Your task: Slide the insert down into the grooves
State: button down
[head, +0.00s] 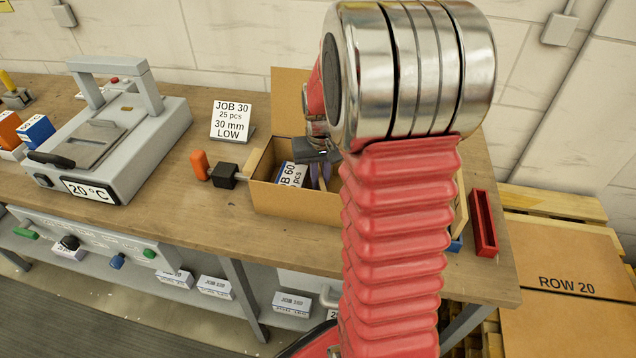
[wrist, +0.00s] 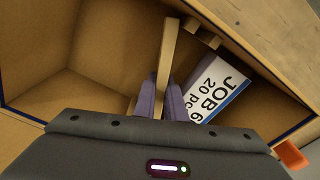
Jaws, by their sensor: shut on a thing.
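My gripper (wrist: 158,103) is shut on a thin tan insert (wrist: 168,55), which stands edge-on between its purple fingers in the wrist view. The insert reaches from the fingers toward the wall at the top of that view. The fingers are inside the open cardboard box (head: 297,206), which also fills the wrist view (wrist: 30,40). Small tan blocks (wrist: 190,26) stand at the wall beside the insert's far end; I cannot tell whether the insert sits between them. In the head view my gripper (head: 318,176) is partly hidden by my arm. The insert's lower edge is hidden.
A white job card (wrist: 213,90) leans inside the box, right of the fingers. An orange handle (head: 200,164) and black block (head: 224,175) are left of the box. A sign (head: 231,120) and a grey press (head: 110,140) are farther left; a red tray (head: 483,222) is right.

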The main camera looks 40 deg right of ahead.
aim_at(320, 177)
jog(key=shift+f, duration=0.3)
jog(key=shift+f, duration=0.1)
jog(key=c, duration=1.8)
grip_release()
jog(key=r, duration=1.2)
jog(key=shift+s+a+r, duration=0.1)
jog(key=shift+s+a, duration=0.1)
jog(key=shift+s, duration=0.2)
